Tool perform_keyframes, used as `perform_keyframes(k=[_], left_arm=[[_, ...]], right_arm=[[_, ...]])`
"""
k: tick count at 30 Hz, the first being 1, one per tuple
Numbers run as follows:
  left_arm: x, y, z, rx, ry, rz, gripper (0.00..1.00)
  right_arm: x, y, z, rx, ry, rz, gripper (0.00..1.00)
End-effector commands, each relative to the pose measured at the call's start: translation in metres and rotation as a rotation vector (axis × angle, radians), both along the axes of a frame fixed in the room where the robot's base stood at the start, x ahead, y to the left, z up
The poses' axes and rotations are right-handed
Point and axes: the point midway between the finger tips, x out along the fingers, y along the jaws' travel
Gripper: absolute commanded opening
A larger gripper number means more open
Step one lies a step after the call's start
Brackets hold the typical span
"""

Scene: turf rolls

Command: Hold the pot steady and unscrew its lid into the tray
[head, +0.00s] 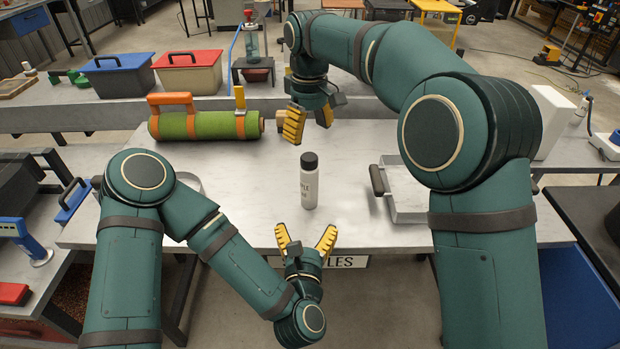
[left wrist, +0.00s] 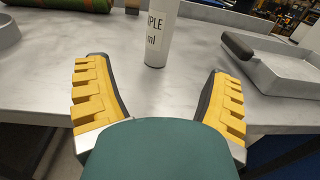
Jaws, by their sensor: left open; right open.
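The pot (head: 309,187) is a slim white bottle with dark lettering, standing upright on the grey table. Its dark lid (head: 310,161) is on top. The pot also shows in the left wrist view (left wrist: 161,38), its top cut off. My left gripper (head: 307,237) is open and empty at the table's front edge, apart from the pot, with its fingers pointing towards it. My right gripper (head: 308,127) is open, behind and above the pot, apart from the lid. The grey tray (head: 408,205) with a dark handle lies right of the pot, partly hidden by my right arm.
A green turf roll (head: 205,126) with orange and yellow clamps lies at the table's back left. A round grey dish (head: 189,182) is partly hidden behind my left arm. Blue-lidded and red-lidded bins (head: 189,75) stand further back. The table around the pot is clear.

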Motion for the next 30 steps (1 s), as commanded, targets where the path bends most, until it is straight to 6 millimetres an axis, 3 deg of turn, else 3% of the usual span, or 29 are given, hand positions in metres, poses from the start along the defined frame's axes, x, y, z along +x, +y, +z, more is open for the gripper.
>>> perform_keyframes(k=[5,21,30], left_arm=[[0.017,0.000,0.001,0.000,-0.003,0.004,0.81],[0.110,-0.005,0.001,0.002,-0.003,0.001,0.81],[0.135,-0.006,0.000,0.001,0.000,0.000,0.81]], right_arm=[[0.000,0.000,0.000,0.000,0.000,0.000,0.68],[0.000,0.000,0.000,0.000,0.000,0.000,0.68],[0.000,0.000,-0.001,0.000,0.000,-0.001,0.68]])
